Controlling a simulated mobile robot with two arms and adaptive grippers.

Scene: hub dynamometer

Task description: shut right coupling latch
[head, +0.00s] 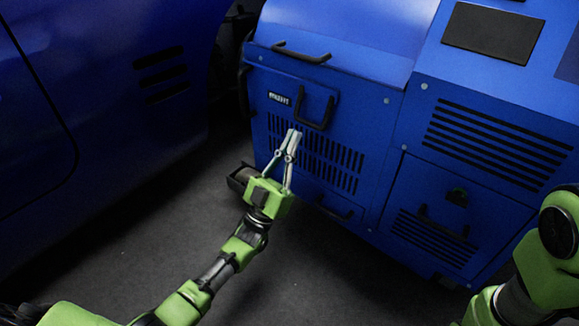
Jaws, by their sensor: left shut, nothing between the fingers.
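My left gripper (293,143) reaches in from the lower left with its grey fingers together and nothing between them. Its tips appear in front of the slotted vent on the blue cabinet's face. I cannot tell whether they touch it. A black U-shaped handle (329,112) on a small raised panel is just above and right of the tips. I cannot tell for sure which part is the right coupling latch. My right arm shows at the right edge, but its gripper is out of view.
The blue cabinet (392,125) has other black handles, one near its top (300,54) and one low down (333,208). A dark box-like part (237,178) juts out beside my left gripper. A blue vehicle body (100,110) stands at left. Grey floor (340,275) is clear in front.

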